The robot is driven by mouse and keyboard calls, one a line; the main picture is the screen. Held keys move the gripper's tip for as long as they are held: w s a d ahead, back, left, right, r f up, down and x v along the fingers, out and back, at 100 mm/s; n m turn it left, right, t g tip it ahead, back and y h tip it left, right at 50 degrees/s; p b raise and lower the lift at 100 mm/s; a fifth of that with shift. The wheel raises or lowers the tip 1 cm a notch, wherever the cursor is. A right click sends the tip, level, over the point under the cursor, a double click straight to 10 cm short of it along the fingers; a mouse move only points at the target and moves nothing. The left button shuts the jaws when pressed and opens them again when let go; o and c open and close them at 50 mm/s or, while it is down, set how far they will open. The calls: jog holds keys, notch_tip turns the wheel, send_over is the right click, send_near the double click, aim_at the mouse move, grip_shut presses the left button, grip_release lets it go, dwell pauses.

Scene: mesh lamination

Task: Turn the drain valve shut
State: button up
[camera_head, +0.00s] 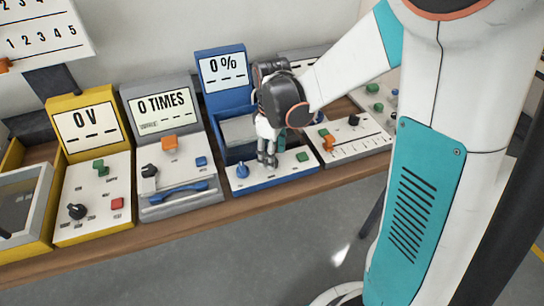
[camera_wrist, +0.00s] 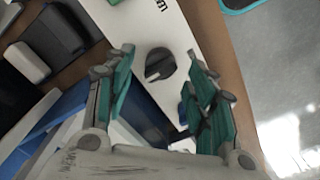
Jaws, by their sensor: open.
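My gripper (camera_head: 267,162) points down over the front panel of the blue machine (camera_head: 277,180). In the wrist view my gripper (camera_wrist: 160,57) is open, with one teal-padded finger on each side of a dark round knob (camera_wrist: 159,66). The knob has a pale pointer and sits on a white panel. It appears to be the drain valve, but I cannot read a label that says so. The fingers look apart from the knob. In the head view my gripper hides this knob.
On the blue machine's panel, a blue knob (camera_head: 242,170) is left of my gripper and a green button (camera_head: 302,157) is right. The grey machine (camera_head: 165,145) and another white panel (camera_head: 345,140) flank it. The wooden bench edge (camera_head: 215,207) runs along the front.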

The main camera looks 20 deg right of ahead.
notch_tip(320, 180, up, 10)
jog(key=shift+f, duration=0.15)
dwell(0.6)
jog(key=s+r+m+t, duration=0.2)
jog(key=s+m+t, duration=0.1)
jog(key=s, duration=0.4)
jog(key=s+r+m+t, duration=0.3)
jog(key=s+m, duration=0.3)
jog(key=s, duration=0.2)
jog(key=shift+t, duration=0.6)
